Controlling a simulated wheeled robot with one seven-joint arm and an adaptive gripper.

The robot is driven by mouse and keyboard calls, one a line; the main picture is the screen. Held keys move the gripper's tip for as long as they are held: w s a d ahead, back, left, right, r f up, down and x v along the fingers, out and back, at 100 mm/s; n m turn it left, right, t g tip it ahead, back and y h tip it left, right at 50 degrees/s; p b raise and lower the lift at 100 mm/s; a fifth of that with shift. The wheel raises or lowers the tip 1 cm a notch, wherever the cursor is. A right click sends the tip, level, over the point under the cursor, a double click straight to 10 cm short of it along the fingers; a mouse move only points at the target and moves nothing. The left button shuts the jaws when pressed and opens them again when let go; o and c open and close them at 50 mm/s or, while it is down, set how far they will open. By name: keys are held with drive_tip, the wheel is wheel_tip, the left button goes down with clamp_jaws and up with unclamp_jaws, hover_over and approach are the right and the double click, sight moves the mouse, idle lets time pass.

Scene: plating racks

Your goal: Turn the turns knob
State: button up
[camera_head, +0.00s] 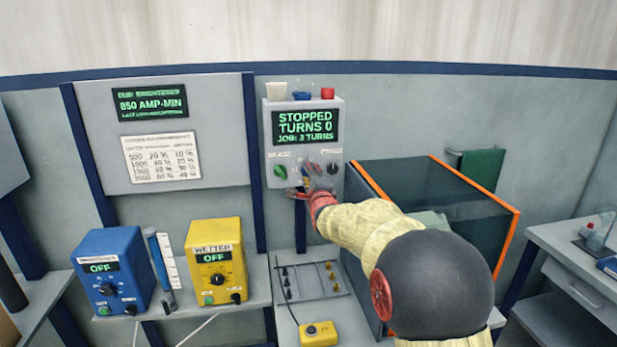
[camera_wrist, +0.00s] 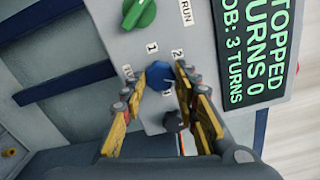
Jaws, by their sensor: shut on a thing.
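The turns knob (camera_wrist: 158,76) is the blue middle knob on a grey control box (camera_head: 334,110), with the numbers 1 and 2 printed beside it. My gripper (camera_wrist: 156,80) is shut on it, one yellow finger on each side. In the head view my gripper (camera_head: 308,182) reaches the lower front of the box and mostly covers the knob. The pointer's exact setting is not clear. The box's display (camera_head: 305,126) reads STOPPED, TURNS 0, JOB: 3 TURNS.
A green knob (camera_wrist: 138,13) marked RUN and a black knob (camera_wrist: 176,120) flank the turns knob closely. A blue box (camera_head: 115,265) and a yellow box (camera_head: 216,262) stand on the left bench. An orange-edged tank (camera_head: 507,240) is at right, beside my arm.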

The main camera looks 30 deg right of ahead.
drive_tip(key=shift+f, duration=0.1)
idle(0.3)
drive_tip(key=o, duration=1.2)
drive_tip(key=shift+c, duration=0.2)
drive_tip(key=v, duration=1.2)
